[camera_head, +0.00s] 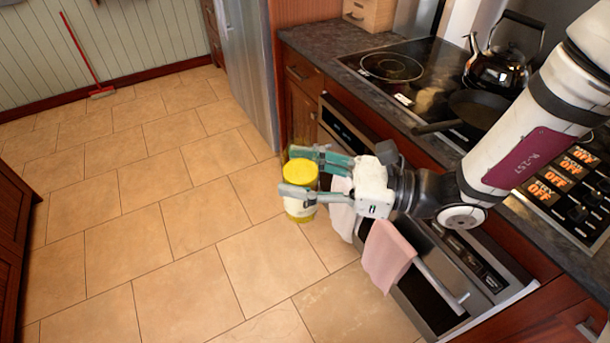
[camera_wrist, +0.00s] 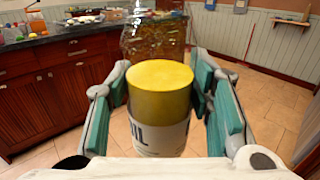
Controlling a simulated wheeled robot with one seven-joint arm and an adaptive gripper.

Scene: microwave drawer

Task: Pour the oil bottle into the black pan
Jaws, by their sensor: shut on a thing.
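The oil bottle (camera_head: 301,208) is yellow with a white label and a yellow top. My gripper (camera_head: 292,172) is shut on it, with teal-padded fingers on both sides, and holds it roughly upright over the floor in front of the oven. In the wrist view the oil bottle (camera_wrist: 160,85) shows its flat yellow top, part of the label reading "IL", and a clear amber see-through part behind. The black pan (camera_head: 483,106) sits on the cooktop at the upper right, its handle pointing left. My gripper is well to the left of the pan and apart from it.
A dark kettle (camera_head: 498,66) stands behind the pan. The cooktop (camera_head: 425,75) is set in a dark counter (camera_head: 325,42). A pink towel (camera_head: 388,254) and a white towel (camera_head: 343,212) hang at the oven front.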

